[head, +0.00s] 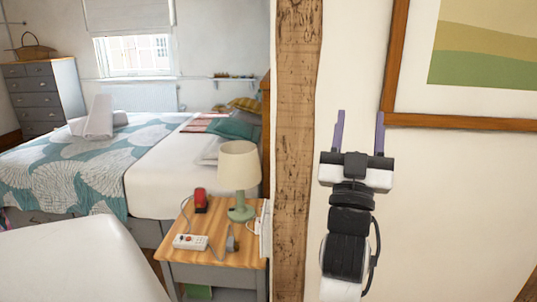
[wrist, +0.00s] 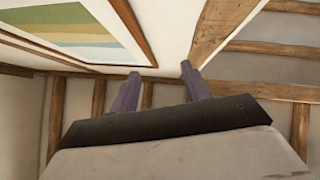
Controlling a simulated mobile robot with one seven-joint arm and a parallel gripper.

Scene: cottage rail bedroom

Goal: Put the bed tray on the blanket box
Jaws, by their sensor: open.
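My gripper (head: 358,130) is raised in front of the cream wall, just right of a wooden post in the head view. Its two purple fingers point up and stand well apart, with nothing between them. In the wrist view my gripper (wrist: 160,85) is also open and empty, facing the upper wall and ceiling beams. I cannot make out a bed tray or a blanket box in either view.
A bedside table (head: 222,257) holds a lamp (head: 239,170), a red object (head: 200,200) and a white power strip (head: 190,242). Behind it is a bed (head: 150,180). A wooden post (head: 297,150) and a framed picture (head: 455,122) are close to my arm.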

